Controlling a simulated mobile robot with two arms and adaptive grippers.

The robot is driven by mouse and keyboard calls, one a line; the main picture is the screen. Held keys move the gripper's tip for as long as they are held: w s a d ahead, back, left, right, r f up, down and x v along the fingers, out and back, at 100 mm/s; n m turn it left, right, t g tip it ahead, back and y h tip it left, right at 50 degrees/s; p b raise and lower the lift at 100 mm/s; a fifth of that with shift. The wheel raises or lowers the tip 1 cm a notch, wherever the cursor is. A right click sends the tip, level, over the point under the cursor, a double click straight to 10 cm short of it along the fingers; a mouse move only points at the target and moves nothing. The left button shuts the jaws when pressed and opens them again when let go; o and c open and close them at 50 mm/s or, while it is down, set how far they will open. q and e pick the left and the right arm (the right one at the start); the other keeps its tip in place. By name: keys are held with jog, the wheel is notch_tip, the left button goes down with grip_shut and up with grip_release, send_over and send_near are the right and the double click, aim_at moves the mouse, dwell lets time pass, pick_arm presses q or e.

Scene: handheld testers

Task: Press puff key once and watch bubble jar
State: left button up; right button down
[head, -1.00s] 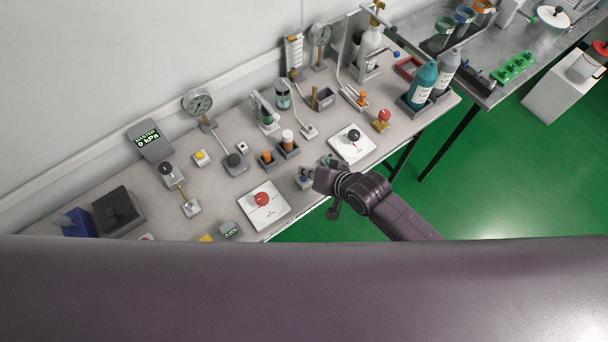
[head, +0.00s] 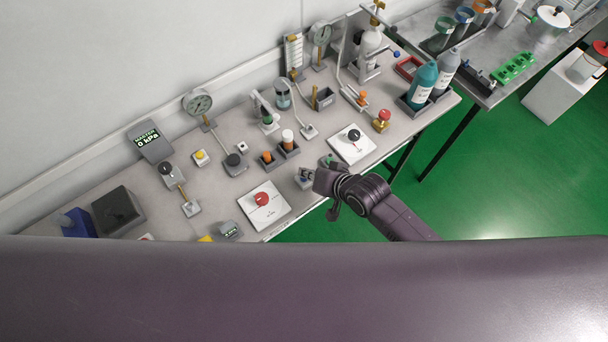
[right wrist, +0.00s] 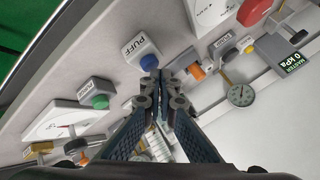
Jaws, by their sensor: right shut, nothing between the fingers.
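The puff key is a blue button (right wrist: 149,62) on a grey block with a PUFF label (right wrist: 138,45) in the right wrist view. Its block (head: 304,181) shows partly at the bench's front edge in the head view, beside my right gripper. My right gripper (right wrist: 160,80) is shut and empty, its fingertips right by the blue button; I cannot tell whether they touch it. The bubble jar (head: 283,96), a small clear jar with bluish liquid, appears to stand toward the back of the bench in the head view. My left gripper is not in view.
A green button (right wrist: 100,101) sits beside the puff key. White dial plates with a red knob (head: 262,199) and a black knob (head: 353,135) lie on either side. A master display (head: 149,140) reads 0 kPa. Bottles (head: 422,84) stand at the right end.

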jog(key=shift+f, duration=0.5)
dwell(0.4)
jog(key=shift+r+p, duration=0.9)
notch_tip(320, 180, up, 5)
jog(key=p, duration=0.5)
jog(key=shift+r, duration=0.1)
dwell(0.6)
